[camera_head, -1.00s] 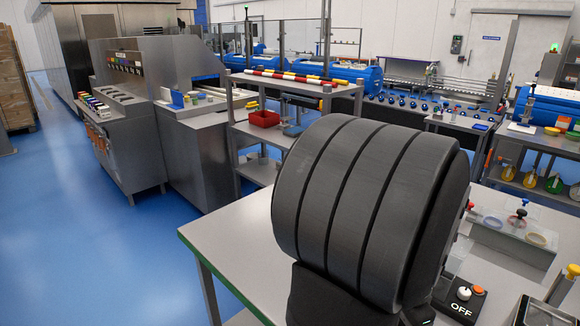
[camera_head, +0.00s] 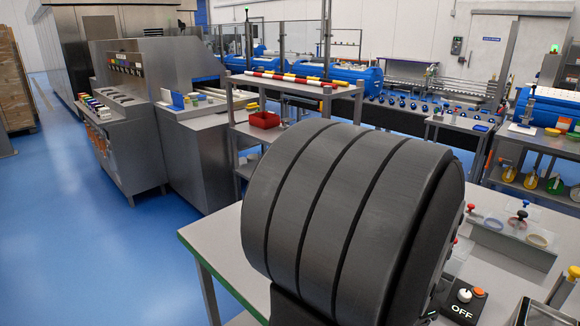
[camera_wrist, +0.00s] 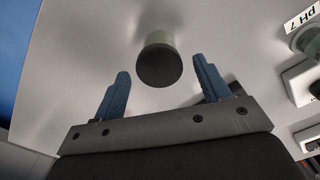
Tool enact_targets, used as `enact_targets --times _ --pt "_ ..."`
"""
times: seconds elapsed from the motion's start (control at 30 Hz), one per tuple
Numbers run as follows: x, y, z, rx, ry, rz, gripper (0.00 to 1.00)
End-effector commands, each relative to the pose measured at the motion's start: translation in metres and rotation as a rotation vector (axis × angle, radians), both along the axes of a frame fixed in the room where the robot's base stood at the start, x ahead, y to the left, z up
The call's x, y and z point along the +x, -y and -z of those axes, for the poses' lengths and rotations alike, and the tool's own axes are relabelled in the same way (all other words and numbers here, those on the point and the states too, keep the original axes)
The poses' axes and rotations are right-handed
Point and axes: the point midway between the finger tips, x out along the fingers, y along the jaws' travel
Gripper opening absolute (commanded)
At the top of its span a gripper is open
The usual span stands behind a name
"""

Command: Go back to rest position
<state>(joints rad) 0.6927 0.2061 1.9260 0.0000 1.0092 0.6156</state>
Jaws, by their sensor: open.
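In the head view my dark arm link fills the middle and lower part, and the gripper itself is hidden there.
The table's bare left part (camera_head: 215,238) is clear. To the right are a tray with ring-shaped items (camera_head: 510,232) and a switch box marked OFF (camera_head: 463,301). A shelf with a red bin (camera_head: 264,120) stands behind. A "pH 7" label (camera_wrist: 302,17) shows at right.

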Motion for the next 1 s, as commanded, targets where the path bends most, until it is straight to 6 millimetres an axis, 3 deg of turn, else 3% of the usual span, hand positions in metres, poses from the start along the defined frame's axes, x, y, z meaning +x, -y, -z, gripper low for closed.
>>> enact_targets --times 0.37,0.4,0.8,0.97,1.0 --pt "0.0 0.0 -0.078 -0.003 0.004 0.0 0.69" --pt "-0.001 -0.001 -0.064 0.004 -0.004 0.0 0.69" --pt "-0.001 -0.001 0.019 0.004 -0.005 0.0 0.69" --pt "-0.001 -0.001 0.05 0.004 -0.005 0.0 0.69" --pt "0.0 0.0 0.048 -0.001 0.001 0.0 0.69"
